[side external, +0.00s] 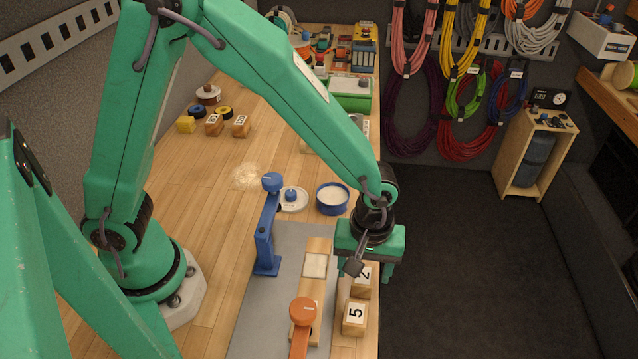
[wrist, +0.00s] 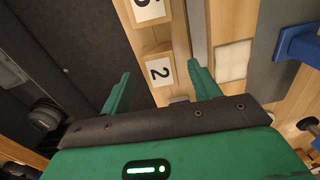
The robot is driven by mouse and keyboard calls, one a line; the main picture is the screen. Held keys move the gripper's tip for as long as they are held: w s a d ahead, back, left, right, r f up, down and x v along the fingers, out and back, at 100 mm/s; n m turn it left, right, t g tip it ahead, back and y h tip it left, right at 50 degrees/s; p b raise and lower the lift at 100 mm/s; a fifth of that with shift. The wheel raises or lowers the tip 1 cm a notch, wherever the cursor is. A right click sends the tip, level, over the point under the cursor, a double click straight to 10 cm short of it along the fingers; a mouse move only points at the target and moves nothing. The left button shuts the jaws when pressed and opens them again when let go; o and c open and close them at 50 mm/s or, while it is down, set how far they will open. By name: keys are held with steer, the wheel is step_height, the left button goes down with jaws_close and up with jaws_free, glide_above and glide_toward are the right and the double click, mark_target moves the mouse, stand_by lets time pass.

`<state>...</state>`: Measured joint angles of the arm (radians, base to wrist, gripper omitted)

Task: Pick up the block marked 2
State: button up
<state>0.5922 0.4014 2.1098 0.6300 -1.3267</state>
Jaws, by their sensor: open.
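The block marked 2 (side external: 361,285) is a light wooden block with a white label, near the table's right edge. In the side view my gripper partly covers it. In the wrist view the block marked 2 (wrist: 159,73) shows between my two green fingers, with its label facing the camera. My gripper (side external: 363,274) is open, right at or above this block; it also shows in the wrist view (wrist: 160,70). I cannot tell whether the fingers touch the block. The block marked 5 (side external: 355,317) stands just in front of it, and also shows in the wrist view (wrist: 148,10).
A blue post (side external: 265,235) and an orange-topped post (side external: 302,312) rise left of the blocks by a grey mat (side external: 255,318). A blue round tin (side external: 332,199) and a white dish (side external: 293,203) sit behind. Small brown blocks (side external: 214,126) lie farther back. The middle left is mostly clear.

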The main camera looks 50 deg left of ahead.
steer(key=shift+f, duration=1.35)
steer(key=c, duration=1.1)
